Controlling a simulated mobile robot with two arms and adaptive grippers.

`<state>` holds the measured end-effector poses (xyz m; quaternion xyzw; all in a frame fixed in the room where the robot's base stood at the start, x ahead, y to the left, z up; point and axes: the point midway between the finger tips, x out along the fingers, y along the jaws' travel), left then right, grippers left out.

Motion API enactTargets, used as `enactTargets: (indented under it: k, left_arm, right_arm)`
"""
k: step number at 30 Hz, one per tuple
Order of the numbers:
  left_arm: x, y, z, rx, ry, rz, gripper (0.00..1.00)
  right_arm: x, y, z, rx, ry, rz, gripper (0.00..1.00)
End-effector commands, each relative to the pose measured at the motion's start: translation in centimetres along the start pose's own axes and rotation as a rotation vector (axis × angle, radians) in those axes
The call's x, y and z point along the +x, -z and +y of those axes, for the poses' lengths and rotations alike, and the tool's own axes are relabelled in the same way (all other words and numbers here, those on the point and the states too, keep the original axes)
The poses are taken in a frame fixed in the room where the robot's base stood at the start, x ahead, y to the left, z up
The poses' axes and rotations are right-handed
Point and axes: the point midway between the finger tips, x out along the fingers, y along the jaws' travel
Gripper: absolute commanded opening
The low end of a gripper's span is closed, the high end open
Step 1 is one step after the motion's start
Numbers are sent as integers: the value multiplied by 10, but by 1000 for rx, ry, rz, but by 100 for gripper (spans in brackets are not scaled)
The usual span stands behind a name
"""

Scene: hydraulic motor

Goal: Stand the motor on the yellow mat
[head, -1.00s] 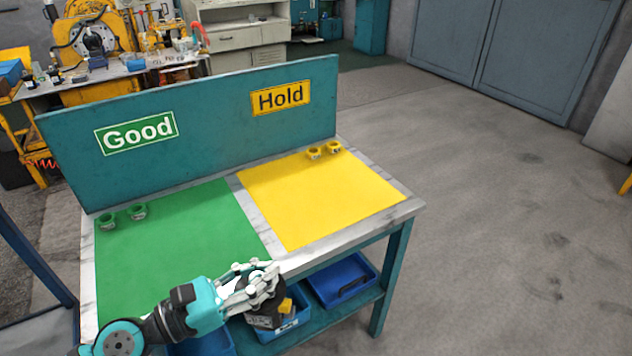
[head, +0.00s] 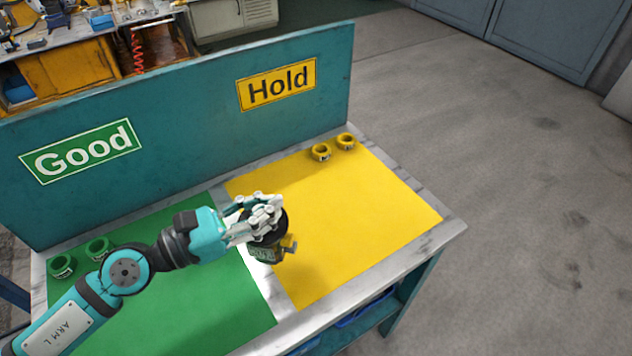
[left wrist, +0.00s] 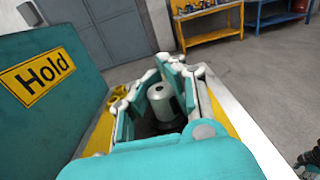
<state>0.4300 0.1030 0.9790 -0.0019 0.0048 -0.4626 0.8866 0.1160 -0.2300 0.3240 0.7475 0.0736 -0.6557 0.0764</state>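In the left wrist view a grey cylindrical part of the motor (left wrist: 160,100) shows between the fingers.
Two yellow rings (head: 321,152) lie at the back of the yellow mat, and two green rings (head: 62,266) at the left of the green mat. A teal back panel (head: 200,100) with "Good" and "Hold" signs stands behind. The right of the yellow mat is clear.

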Motion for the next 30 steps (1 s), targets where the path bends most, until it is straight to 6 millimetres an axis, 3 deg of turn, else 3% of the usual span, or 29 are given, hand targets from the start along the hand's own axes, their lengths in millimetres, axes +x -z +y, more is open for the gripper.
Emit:
enactTargets:
  k: [6, 10, 21, 30]
  left_arm:
    - [30, -9, 6, 3, -2, -14, 0]
    - [59, -6, 12, 2, -2, -15, 0]
    - [135, 4, 26, 3, -1, -13, 0]
    - [157, 11, 30, 3, -2, -10, 0]
  right_arm:
    - [-21, -33, -5, 0, 6, -54, 40]
    - [-31, -41, -4, -1, 6, -67, 40]
    - [-40, -19, 3, -4, -3, -33, 40]
    - [-39, -19, 3, -4, -2, -34, 40]
